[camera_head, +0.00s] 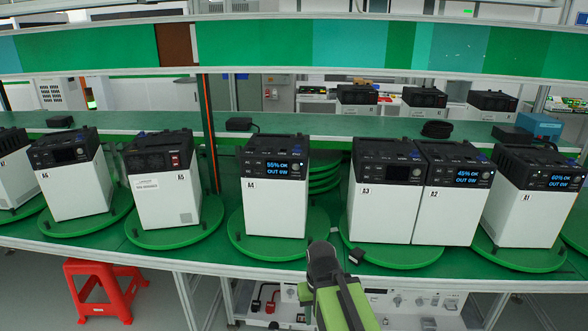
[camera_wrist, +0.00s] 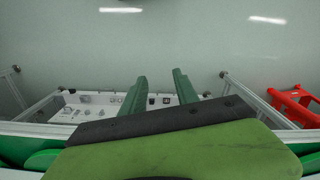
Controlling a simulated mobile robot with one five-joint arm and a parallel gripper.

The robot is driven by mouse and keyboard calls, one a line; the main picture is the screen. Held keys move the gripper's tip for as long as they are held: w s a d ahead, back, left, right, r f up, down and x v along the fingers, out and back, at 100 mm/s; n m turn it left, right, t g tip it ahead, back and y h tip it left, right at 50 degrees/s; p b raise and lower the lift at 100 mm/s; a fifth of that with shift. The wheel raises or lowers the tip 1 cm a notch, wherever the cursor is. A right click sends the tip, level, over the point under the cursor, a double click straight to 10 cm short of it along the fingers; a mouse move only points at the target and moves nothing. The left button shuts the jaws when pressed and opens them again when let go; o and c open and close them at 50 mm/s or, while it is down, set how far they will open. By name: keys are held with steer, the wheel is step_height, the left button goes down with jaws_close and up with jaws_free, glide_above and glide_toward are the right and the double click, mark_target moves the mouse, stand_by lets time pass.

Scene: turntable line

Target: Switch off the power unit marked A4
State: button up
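The power unit marked A4 (camera_head: 275,208) is a white box with a black top, upright on a round green turntable (camera_head: 240,240) in the middle of the bench. Its front faces me, turned slightly right. Its screen (camera_head: 283,167) is lit and reads 55% OK, OUT 0W. The small controls beside the screen are too small to tell apart. My gripper (camera_head: 320,250) is low in front of the bench, right of A4 and apart from it. In the wrist view my gripper's two fingers (camera_wrist: 158,85) are spread with nothing between them; A4 is not seen there.
Units A5 (camera_head: 167,200) and A6 (camera_head: 75,190) stand to the left, A3 (camera_head: 383,214), A2 (camera_head: 446,215) and A1 (camera_head: 520,217) to the right. A2 and A1 have lit screens. A red stool (camera_head: 95,285) is on the floor at left. A post (camera_head: 207,140) rises behind, between A5 and A4.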

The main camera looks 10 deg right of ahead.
jaws_close()
steer(key=shift+d, duration=0.1)
stand_by(1.5)
